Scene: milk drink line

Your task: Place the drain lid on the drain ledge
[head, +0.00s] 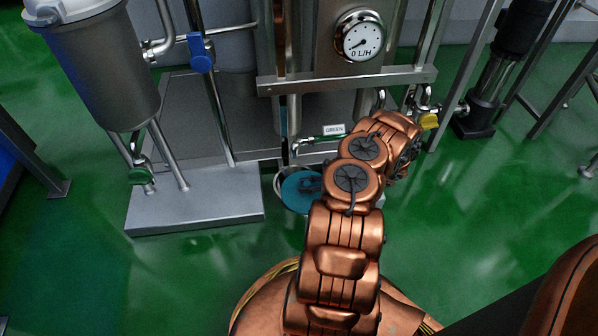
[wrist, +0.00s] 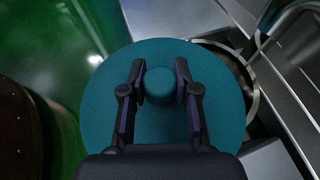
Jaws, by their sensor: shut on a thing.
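The drain lid is a flat teal disc with a round knob at its centre; it shows in the wrist view (wrist: 110,105) and in the head view (head: 295,199). My gripper (wrist: 161,80) is shut on the knob, one finger on each side. In the head view my gripper (head: 311,185) is partly hidden by my arm. A round metal drain rim (wrist: 250,78) shows beyond the lid's right edge in the wrist view. The lid covers much of the drain and is offset to its left. The ledge inside is mostly hidden, and I cannot tell the lid's height above it.
A metal plinth (head: 195,211) stands left of the drain. A curved pipe (wrist: 288,14) is near the drain. Green floor (wrist: 50,50) is open to the left.

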